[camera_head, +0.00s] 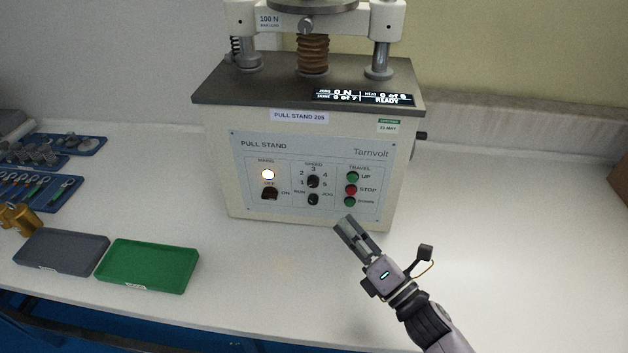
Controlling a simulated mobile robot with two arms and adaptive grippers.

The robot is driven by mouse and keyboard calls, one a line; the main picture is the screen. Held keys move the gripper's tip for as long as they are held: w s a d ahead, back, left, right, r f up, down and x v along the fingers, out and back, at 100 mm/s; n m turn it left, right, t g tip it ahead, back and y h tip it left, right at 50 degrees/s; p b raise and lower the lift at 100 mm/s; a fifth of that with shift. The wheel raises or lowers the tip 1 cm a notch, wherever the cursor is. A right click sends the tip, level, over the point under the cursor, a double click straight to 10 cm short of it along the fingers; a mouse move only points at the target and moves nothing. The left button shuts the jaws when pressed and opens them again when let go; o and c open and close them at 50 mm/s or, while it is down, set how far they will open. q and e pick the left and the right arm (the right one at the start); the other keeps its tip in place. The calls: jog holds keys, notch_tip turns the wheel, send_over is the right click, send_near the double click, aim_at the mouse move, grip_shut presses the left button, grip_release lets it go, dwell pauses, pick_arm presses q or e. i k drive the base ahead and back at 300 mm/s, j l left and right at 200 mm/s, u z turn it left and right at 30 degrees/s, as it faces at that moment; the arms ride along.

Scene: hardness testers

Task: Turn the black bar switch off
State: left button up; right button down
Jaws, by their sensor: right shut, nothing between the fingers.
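The pull stand (230,160) stands upright on the white bench, its front panel facing me. At the lower left of the panel, below a lit white lamp (268,174), is a dark rocker-like switch (269,193) with OFF above it and ON at its right. Two black knobs sit mid-panel, the speed knob (313,181) and a smaller run/jog knob (313,199). My right gripper (348,228) is shut and empty, in front of the panel's lower right edge, apart from the switch. My left gripper is not in view.
A grey tray (60,268) and green tray lie at the front left. Blue trays of metal parts (60,190) and brass pieces (18,218) sit far left. The bench right is clear.

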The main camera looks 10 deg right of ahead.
aim_at(268, 192)
jog(key=i+j, duration=0.1)
jog(key=j, duration=0.5)
jog(key=i+j, duration=0.1)
jog(key=j, duration=0.5)
jog(key=i+j+z, duration=0.1)
jog(key=j, duration=0.5)
